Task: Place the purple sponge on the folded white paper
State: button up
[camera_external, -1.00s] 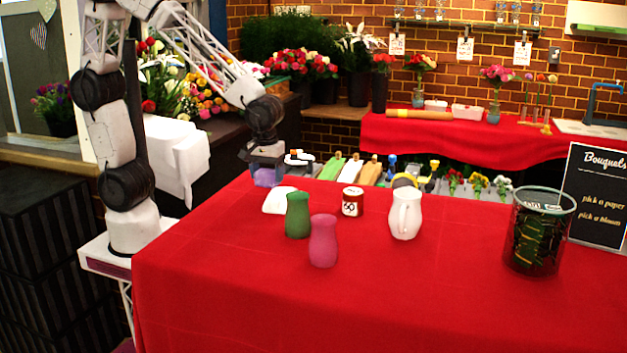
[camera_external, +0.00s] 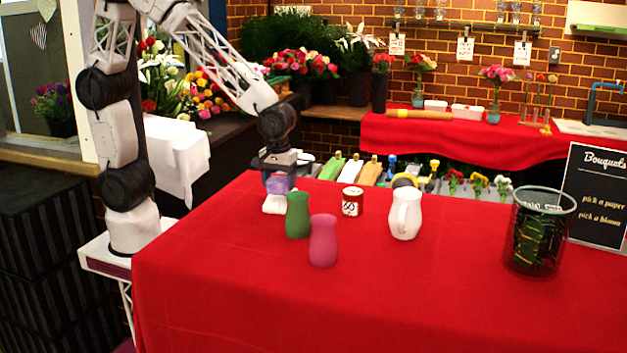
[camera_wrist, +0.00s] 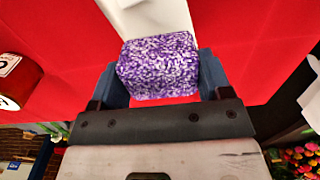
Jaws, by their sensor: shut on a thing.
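The purple sponge (camera_wrist: 158,68) is a speckled block held between the two fingers of my gripper (camera_wrist: 160,82). In the external view the sponge (camera_external: 277,184) is at my gripper (camera_external: 279,176), over the folded white paper (camera_external: 274,206) on the table. The folded white paper (camera_wrist: 158,16) also shows in the wrist view, just beyond the sponge and partly hidden by it. Whether the sponge touches the paper I cannot tell.
A green vase (camera_external: 298,216) stands close in front of the paper, with a pink vase (camera_external: 323,242) nearer the camera. A red-and-white can (camera_external: 352,202) and a white pitcher (camera_external: 405,214) stand to the right. The red tablecloth's front (camera_external: 420,305) is clear.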

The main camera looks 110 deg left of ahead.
aim_at(279, 178)
jog(key=shift+f, duration=0.95)
jog(key=shift+f, duration=0.15)
jog(key=o, duration=0.9)
notch_tip(279, 178, up, 12)
jog(key=shift+r, duration=0.2)
